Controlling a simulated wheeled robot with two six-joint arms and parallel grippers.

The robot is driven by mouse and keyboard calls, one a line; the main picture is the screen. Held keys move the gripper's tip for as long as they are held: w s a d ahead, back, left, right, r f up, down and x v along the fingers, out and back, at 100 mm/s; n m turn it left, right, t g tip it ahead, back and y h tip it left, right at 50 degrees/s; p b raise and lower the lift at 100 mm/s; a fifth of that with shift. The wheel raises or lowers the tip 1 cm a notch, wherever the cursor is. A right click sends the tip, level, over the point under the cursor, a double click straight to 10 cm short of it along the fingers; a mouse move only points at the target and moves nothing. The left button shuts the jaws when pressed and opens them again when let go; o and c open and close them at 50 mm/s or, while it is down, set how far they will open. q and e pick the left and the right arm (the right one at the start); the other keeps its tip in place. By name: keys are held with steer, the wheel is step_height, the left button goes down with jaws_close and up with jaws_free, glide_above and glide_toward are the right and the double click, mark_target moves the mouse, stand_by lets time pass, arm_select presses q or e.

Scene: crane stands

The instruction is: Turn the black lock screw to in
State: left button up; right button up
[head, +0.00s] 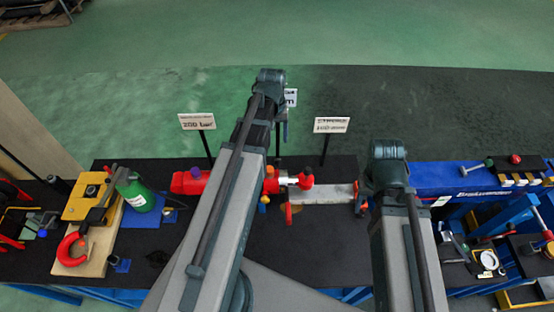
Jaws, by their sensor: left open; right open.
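I cannot make out the black lock screw; it is too small to tell or hidden behind my arms. A red cylinder (188,182) lies on the black bench top, its middle covered by my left arm. Its silver rod end with a red tip (305,179) shows to the right of that arm. My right gripper (362,200) is open at the right end of a grey metal plate (325,194). I see nothing held in either gripper.
Small coloured knobs, one orange (264,199), sit by the cylinder. Signs on posts (197,121) (332,125) stand behind it. A blue beam (455,178) is at right. Bare bench (310,250) lies between my arms.

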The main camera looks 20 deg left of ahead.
mark_target(278, 160)
arm_select(q)
steer(key=f+b, duration=0.3)
steer(key=f, duration=0.1)
steer(key=f+b, duration=0.8)
steer(key=shift+w+d+f, duration=0.1)
steer(key=shift+d+f, duration=0.05)
steer(key=shift+d, duration=0.1)
jaws_close()
